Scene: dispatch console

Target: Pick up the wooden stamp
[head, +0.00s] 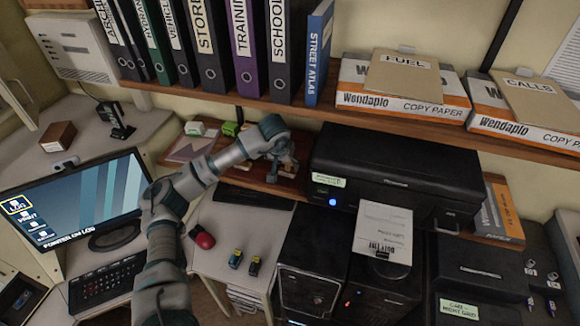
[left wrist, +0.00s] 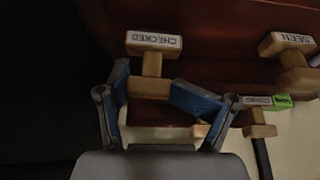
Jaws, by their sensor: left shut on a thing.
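My left gripper (head: 282,160) reaches over the reddish-brown wooden surface left of the black printer. In the left wrist view its blue fingers (left wrist: 150,86) are shut on a wooden stamp (left wrist: 152,64). That stamp is pale wood, with a white label reading CHECKED on its top bar. A second wooden stamp (left wrist: 292,62), labelled SEEN, is at the right. A third wooden stamp (left wrist: 258,122), with a small label, is below it, clear of the fingers. In the head view the gripper hides most of the held stamp. My right gripper is not in view.
A black printer (head: 395,170) stands close right of the gripper. A shelf edge (head: 330,110) with binders is above. Green and white items (head: 230,128) lie left of the gripper.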

